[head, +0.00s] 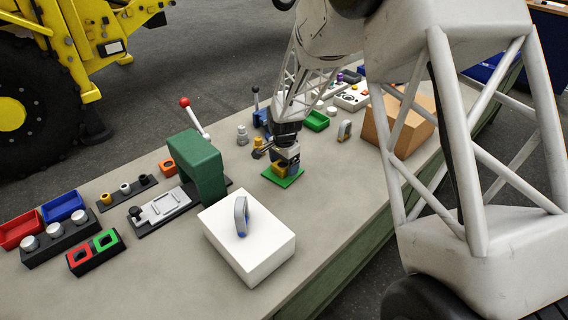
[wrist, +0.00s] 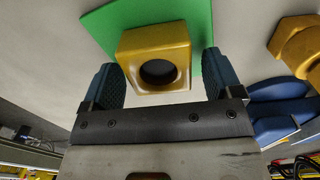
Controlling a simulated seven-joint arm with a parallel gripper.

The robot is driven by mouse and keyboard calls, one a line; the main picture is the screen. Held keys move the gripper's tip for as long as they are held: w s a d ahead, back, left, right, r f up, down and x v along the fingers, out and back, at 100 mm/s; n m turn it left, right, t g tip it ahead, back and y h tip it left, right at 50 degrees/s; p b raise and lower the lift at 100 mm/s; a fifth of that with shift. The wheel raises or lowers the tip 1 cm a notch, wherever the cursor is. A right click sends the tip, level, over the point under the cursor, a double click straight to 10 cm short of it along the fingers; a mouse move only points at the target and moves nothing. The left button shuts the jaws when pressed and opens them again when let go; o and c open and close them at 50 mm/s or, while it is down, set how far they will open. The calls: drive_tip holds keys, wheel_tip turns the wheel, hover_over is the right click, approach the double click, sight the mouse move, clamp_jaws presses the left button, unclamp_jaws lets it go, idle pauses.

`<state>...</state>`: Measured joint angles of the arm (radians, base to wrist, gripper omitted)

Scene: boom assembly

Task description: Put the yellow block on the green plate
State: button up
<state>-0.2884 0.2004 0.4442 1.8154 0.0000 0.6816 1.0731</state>
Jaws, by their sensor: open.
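The yellow block (wrist: 154,58) has a round dark hole in its face and is on the green plate (wrist: 203,28) in the wrist view. In the head view the block (head: 279,168) is mostly hidden behind my gripper, and the green plate (head: 283,181) shows around it on the table. My gripper (wrist: 158,82) is open, with one dark blue finger on each side of the block. Small gaps seem to show between the fingers and the block. In the head view my gripper (head: 286,163) points down over the plate.
A white box (head: 262,262) with a grey handle-like part stands in front of the plate. A green press-like fixture (head: 197,165) is to the left. A yellow and blue part (head: 258,149) stands close behind my gripper. A cardboard box (head: 400,122) is to the right.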

sight(284, 165)
drive_tip(key=shift+r, duration=0.1)
wheel_tip(284, 165, up, 12)
idle(0.7)
drive_tip(key=shift+r, duration=0.1)
idle(0.7)
drive_tip(key=s+d+r+n+t, duration=0.1)
drive_tip(key=s+d+r+n, duration=0.1)
drive_tip(key=s+d+r, duration=0.6)
drive_tip(key=s+d+r+n, duration=0.2)
drive_tip(key=s+d+r, duration=0.35)
drive_tip(key=s, duration=0.45)
drive_tip(key=s+d+n, duration=0.2)
drive_tip(key=s+d, duration=0.2)
drive_tip(key=s, duration=0.7)
drive_tip(key=s+d+r+n+t, duration=0.1)
drive_tip(key=s+d, duration=0.3)
drive_tip(key=s, duration=0.8)
drive_tip(key=shift+s+r+n+t, duration=0.25)
drive_tip(key=shift+n+t, duration=0.05)
drive_tip(key=shift+n, duration=0.6)
